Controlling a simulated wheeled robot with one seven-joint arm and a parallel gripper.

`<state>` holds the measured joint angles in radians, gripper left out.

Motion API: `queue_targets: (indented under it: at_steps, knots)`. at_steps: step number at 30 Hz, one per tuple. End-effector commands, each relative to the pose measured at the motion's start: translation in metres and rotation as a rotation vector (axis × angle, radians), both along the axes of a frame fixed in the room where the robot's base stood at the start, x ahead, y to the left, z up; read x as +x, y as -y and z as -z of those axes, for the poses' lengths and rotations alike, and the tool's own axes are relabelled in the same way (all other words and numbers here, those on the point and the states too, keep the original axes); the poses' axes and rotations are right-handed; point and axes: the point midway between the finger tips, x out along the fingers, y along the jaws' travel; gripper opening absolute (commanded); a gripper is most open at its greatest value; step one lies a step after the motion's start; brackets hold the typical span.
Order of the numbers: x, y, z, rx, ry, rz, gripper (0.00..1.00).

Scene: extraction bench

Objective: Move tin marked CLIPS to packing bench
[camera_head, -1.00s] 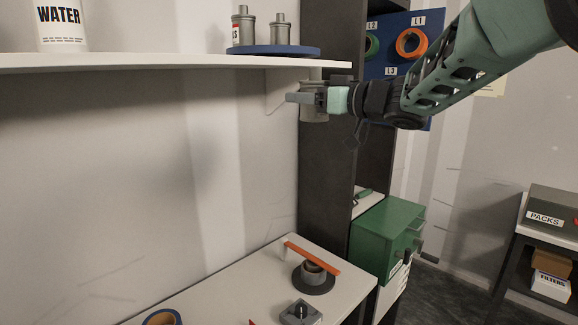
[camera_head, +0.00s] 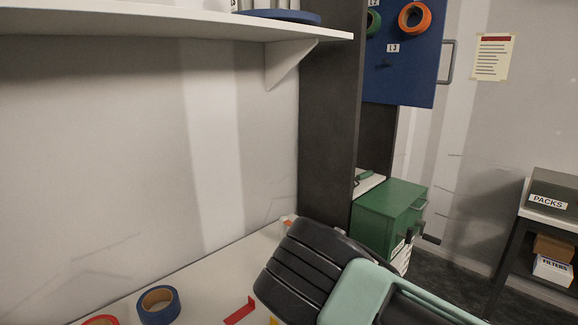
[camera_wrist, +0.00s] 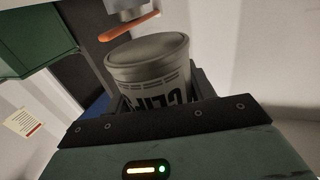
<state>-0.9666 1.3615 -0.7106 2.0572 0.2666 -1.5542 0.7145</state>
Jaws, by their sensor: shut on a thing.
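The grey tin (camera_wrist: 148,66) fills the middle of the wrist view, its label showing part of the word CLIPS upside down. My gripper (camera_wrist: 157,95) is shut on it, with a dark finger on either side. In the head view my arm crosses the lower right, and the gripper and tin are hidden behind it. A white bench top (camera_head: 205,285) runs along the wall at the bottom. I cannot tell whether this is the packing bench.
A blue tape roll (camera_head: 158,305) and red marks (camera_head: 239,311) lie on the bench. A green cabinet (camera_head: 385,215) stands beyond its far end. A white shelf (camera_head: 180,22) hangs above. In the wrist view an orange bar (camera_wrist: 130,27) is close beyond the tin.

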Motion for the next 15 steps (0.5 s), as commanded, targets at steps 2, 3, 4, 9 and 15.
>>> queue_targets:
  at_steps: [2,3,4,9,15]
  knots:
    - [-0.017,0.028,0.037,-0.006,-0.005,0.076,0.15]
    - [-0.026,0.042,0.052,-0.005,-0.006,0.115,0.15]
    - [-0.033,0.053,0.061,-0.006,-0.004,0.141,0.15]
    - [-0.079,0.117,0.108,-0.007,-0.003,0.287,0.15]
    - [-0.133,0.177,0.131,-0.004,-0.001,0.396,0.15]
